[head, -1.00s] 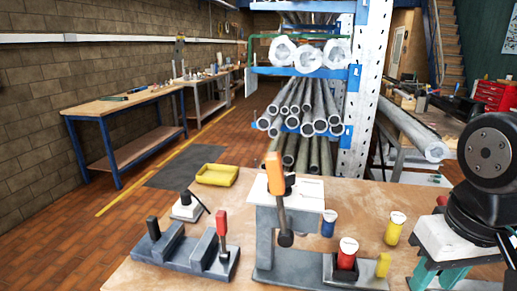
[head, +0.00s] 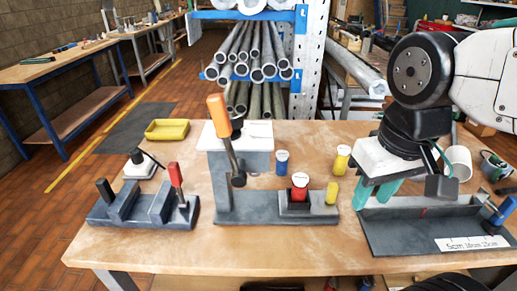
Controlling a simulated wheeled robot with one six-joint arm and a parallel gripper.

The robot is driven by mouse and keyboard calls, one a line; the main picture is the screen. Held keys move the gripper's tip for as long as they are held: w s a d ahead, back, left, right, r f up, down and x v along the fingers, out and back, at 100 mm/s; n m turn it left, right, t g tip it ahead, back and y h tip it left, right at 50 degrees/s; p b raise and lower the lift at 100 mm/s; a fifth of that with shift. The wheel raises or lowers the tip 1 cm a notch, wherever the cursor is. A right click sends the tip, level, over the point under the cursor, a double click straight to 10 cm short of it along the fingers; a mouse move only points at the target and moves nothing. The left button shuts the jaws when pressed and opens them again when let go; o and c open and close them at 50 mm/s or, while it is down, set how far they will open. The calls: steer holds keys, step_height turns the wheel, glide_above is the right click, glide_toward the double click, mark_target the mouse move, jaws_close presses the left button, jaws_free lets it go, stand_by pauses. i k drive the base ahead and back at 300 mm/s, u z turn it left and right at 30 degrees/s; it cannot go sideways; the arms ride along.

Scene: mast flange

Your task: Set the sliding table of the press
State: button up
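The press (head: 233,168) is a grey stand on a long base on the wooden table, with an orange-handled lever (head: 219,110) standing up. On the right part of its base is a dark block (head: 305,210). A red cup with a white lid (head: 299,188) stands on this block, and a yellow knob (head: 332,193) is at its right end. I cannot tell which part slides. My gripper (head: 373,198) has teal fingers pointing down, apart, with nothing seen between them. It is to the right of the press, apart from the yellow knob.
A blue cup (head: 282,163) and a yellow cup (head: 342,160) stand behind the press base. A red-handled clamp fixture (head: 145,208) is on the left. A grey tray with a scale (head: 420,235) lies at the right, near my gripper. The table front (head: 250,250) is clear.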

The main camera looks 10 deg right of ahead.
mark_target(318, 202)
steer(key=k, duration=1.3)
steer(key=z, duration=0.65)
steer(key=i, duration=1.25)
steer(key=u, duration=0.75)
